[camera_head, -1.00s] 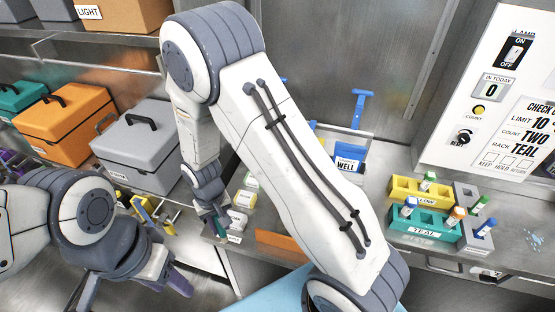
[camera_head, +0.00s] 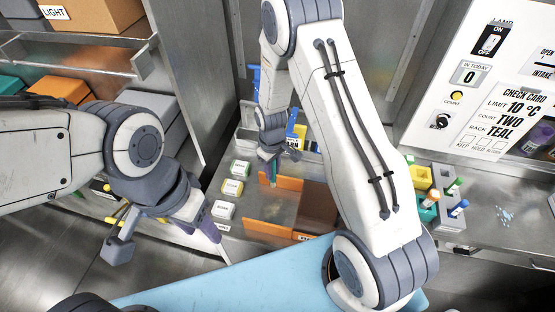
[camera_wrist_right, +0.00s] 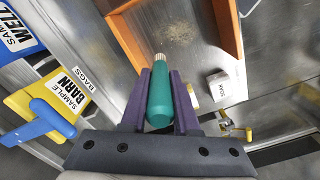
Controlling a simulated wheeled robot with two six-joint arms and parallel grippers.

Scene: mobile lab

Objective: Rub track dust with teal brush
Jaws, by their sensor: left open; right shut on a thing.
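My right gripper (camera_wrist_right: 160,78) is shut on the teal brush (camera_wrist_right: 160,102), whose pale bristle tip points away from the gripper. In the head view the brush (camera_head: 273,173) shows as a small teal piece below the right gripper (camera_head: 271,155), at the orange-walled track (camera_head: 272,229). Brown track dust (camera_wrist_right: 178,32) lies on the metal floor between the orange walls in the right wrist view, just beyond the bristles. I cannot tell whether the bristles touch the floor. My left gripper (camera_head: 165,235) is open and empty at the lower left, away from the track.
Small labelled blocks (camera_head: 232,187) stand left of the track. A yellow BARN bag holder (camera_wrist_right: 60,97) and a blue WELL one (camera_wrist_right: 15,42) stand beside it. Tube racks (camera_head: 428,205) are at the right, with pale blue specks (camera_head: 504,215) on the bench beyond.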

